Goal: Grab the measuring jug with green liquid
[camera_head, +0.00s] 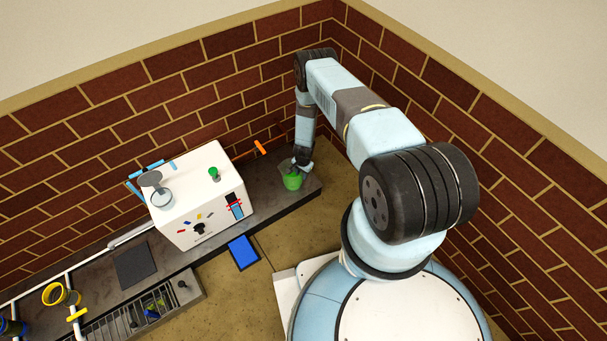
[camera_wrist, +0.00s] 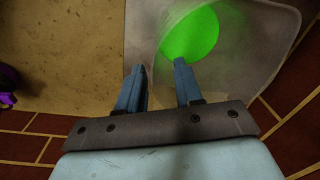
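The measuring jug (camera_head: 285,171) stands near the right end of the dark counter, with bright green liquid (camera_head: 292,182) in it. In the wrist view, the clear jug (camera_wrist: 262,62) fills the upper right, and its green liquid (camera_wrist: 192,35) shows as a disc. My gripper (camera_head: 298,168) is down at the jug in the head view and partly covers it. In the wrist view, my gripper (camera_wrist: 158,72) has its fingers apart. The right finger overlaps the jug, and the left finger is outside its left edge. I cannot tell whether either finger touches the jug.
A white machine (camera_head: 200,205) with a green button stands on the counter left of the jug. An orange handle (camera_head: 260,148) is behind, between them. Brick walls close in behind and at right. A blue pad (camera_head: 243,252) lies below the counter edge. A purple thing (camera_wrist: 7,82) shows at left.

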